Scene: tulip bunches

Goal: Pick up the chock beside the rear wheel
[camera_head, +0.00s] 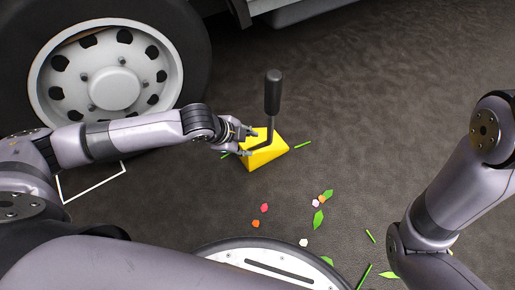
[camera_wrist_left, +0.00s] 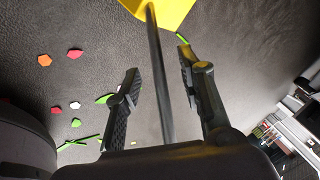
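The yellow chock (camera_head: 266,152) sits on the dark ground to the right of the big wheel (camera_head: 112,85). A dark upright handle with a thick black grip (camera_head: 272,92) rises from it. My left gripper (camera_head: 252,142) is beside the handle, low near the chock. In the left wrist view my left gripper (camera_wrist_left: 157,72) is open, its two fingers on either side of the thin handle rod (camera_wrist_left: 160,85) with gaps visible. The yellow chock (camera_wrist_left: 160,12) shows at the top of that view. My right arm is at the right of the head view; its gripper is out of view.
Loose petals and leaves, such as a green leaf (camera_head: 318,220) and a red petal (camera_head: 264,208), lie scattered on the ground. A white outline (camera_head: 92,188) is marked on the ground below the wheel.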

